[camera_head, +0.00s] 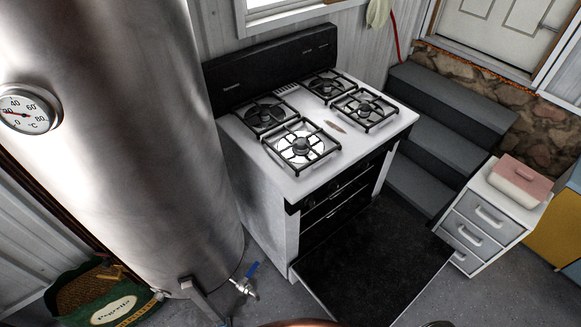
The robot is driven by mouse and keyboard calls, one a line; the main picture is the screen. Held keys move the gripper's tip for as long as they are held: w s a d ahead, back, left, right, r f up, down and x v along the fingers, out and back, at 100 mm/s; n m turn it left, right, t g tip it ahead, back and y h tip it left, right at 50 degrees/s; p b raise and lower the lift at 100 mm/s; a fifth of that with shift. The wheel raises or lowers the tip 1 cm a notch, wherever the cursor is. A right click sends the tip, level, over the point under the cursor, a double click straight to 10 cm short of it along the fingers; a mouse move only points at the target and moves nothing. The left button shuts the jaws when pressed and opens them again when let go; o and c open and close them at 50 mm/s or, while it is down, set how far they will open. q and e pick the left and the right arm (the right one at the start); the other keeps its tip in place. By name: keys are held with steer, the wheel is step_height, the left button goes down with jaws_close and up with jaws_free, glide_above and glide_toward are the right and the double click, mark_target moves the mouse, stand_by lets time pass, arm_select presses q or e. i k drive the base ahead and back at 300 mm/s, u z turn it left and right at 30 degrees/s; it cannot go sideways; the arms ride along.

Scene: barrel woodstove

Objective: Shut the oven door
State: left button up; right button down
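The white stove (262,192) stands in the middle of the head view, with burners on top and a black back panel. Its oven door (375,262) is open, folded down and out toward me as a dark flat panel low above the floor. The oven cavity (335,205) is open to view, with racks inside. The door's near edge runs toward the bottom of the picture, and its handle cannot be made out. Neither of my grippers shows in this view.
A large steel tank (120,130) with a blue-handled tap (244,283) stands left of the stove. Grey steps (440,140) and a white drawer cabinet (485,225) with a pink-lidded box (519,180) are right. A copper-coloured rim (300,323) shows at the bottom edge.

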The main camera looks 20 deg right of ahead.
mark_target(369, 271)
steer(key=z, duration=1.25)
steer(key=i, duration=0.15)
steer(key=z, duration=0.75)
